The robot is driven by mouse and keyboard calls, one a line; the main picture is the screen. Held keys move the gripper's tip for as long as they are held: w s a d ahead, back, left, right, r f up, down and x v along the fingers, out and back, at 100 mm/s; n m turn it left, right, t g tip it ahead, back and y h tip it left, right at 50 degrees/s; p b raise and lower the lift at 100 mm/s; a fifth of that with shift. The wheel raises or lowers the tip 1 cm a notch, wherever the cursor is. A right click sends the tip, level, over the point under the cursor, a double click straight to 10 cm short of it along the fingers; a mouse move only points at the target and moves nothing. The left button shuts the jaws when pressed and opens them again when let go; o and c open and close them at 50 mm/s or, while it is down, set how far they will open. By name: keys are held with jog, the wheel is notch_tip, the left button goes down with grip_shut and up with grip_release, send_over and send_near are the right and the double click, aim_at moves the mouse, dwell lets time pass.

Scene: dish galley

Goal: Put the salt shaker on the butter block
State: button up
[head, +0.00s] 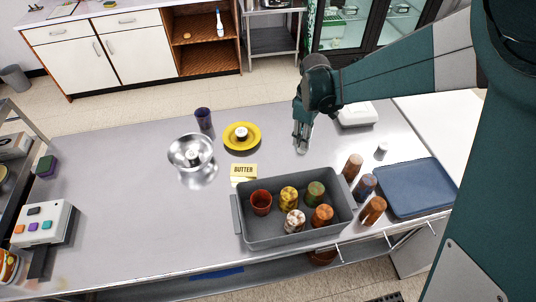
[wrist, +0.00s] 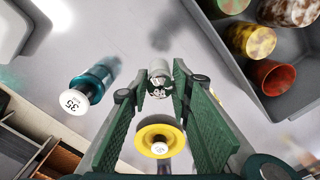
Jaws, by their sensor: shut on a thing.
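My gripper (head: 302,146) points down over the counter behind the crate, right of the butter block. It is shut on a small clear-and-silver shaker, which looks like the salt shaker (wrist: 159,82); this sits between the fingertips in the wrist view. In the head view the fingers mostly hide it, and I cannot tell if its base touches the counter. The butter block (head: 243,171), pale yellow and labelled BUTTER, lies flat between the yellow dish and the crate. Its top looks bare. I cannot make it out in the wrist view.
A grey crate (head: 240,222) of cups stands in front. A yellow dish (head: 257,138) and metal bowl (head: 183,143) are left of my gripper. A teal cylinder (wrist: 93,82) marked 35 shows in the wrist view.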

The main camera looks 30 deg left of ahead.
jog(key=s+a+r+n, duration=0.1)
jog(key=s+a+r, duration=0.1)
jog(key=s+a, duration=0.6)
jog(key=s+a+r+n, duration=0.1)
jog(key=s+a+r, duration=0.1)
jog(key=s+a, duration=0.6)
jog(key=shift+s+a+r+b, duration=0.2)
jog(key=shift+s+r+b, duration=0.1)
jog(key=shift+r+b, duration=0.05)
jog(key=shift+f, duration=0.1)
send_over(244, 169)
notch_tip(244, 169, down, 6)
jog(key=shift+s+f, duration=0.1)
jog(key=shift+f, duration=0.05)
jog(key=shift+f, duration=1.75)
jog(key=shift+f, duration=0.2)
jog(key=o, duration=0.9)
